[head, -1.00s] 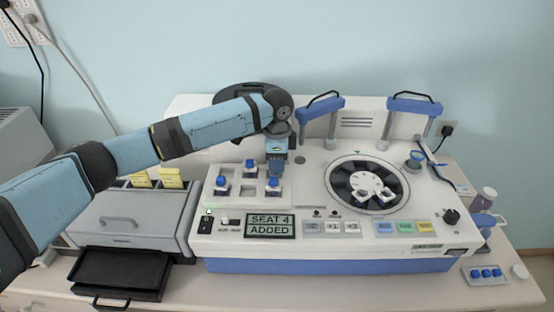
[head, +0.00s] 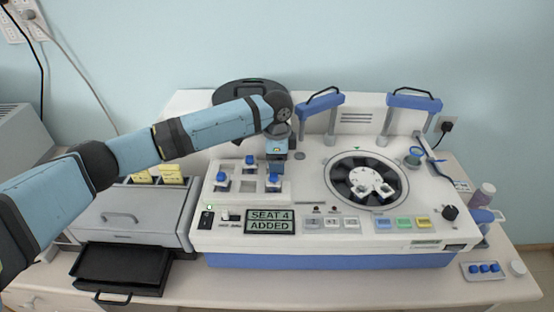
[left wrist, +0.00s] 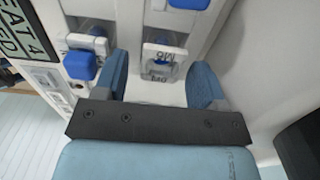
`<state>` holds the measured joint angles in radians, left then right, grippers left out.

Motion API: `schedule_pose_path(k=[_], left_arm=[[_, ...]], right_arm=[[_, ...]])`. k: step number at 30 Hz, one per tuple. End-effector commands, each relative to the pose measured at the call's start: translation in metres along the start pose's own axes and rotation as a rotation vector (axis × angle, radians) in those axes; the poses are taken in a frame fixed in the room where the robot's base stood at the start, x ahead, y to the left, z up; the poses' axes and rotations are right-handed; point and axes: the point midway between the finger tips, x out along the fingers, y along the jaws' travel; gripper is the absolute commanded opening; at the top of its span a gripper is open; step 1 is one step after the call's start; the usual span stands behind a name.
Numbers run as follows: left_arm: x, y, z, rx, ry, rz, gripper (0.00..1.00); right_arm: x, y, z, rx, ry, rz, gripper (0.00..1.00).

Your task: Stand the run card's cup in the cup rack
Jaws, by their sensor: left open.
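The cup rack (head: 247,192) is the white raised block on the left of the machine top. Three blue-capped cups show there, at the front left (head: 221,181), back left (head: 249,162) and front right (head: 273,181). My left gripper (head: 277,168) points down at the rack's back right and is open. In the left wrist view its fingers (left wrist: 160,78) stand apart, with a clear, labelled piece (left wrist: 161,66) beyond the gap. I cannot tell whether that is a cup or a seat. A blue cap (left wrist: 80,65) shows left of the fingers. My right gripper is out of view.
The machine's screen (head: 269,221) reads "SEAT 4 ADDED". A round carousel (head: 343,190) lies to the right, with two blue-handled posts (head: 414,102) behind. A black tray (head: 120,266) juts out at front left. Small blue-capped items (head: 485,268) lie at far right.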

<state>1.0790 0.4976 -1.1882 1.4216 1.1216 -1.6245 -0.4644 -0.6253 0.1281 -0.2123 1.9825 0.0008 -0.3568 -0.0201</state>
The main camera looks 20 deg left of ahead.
Motion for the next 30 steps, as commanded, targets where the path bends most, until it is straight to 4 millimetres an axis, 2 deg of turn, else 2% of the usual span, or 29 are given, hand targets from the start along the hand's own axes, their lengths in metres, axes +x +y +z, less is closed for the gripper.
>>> schedule_pose_path(k=[5,15,19,24,30], left_arm=[[-0.015,-0.001,0.0,0.001,0.002,-0.003,0.64],[-0.087,-0.001,-0.001,0.0,0.002,-0.003,0.64],[-0.11,-0.001,-0.001,0.001,0.002,-0.003,0.64],[-0.125,0.0,-0.001,0.001,0.001,0.0,0.64],[-0.129,0.0,0.0,0.0,0.0,0.0,0.64]], right_arm=[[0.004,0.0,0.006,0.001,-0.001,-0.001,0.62],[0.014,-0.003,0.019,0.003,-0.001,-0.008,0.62],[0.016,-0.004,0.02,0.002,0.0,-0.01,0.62],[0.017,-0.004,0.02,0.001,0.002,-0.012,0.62],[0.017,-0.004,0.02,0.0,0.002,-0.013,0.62]])
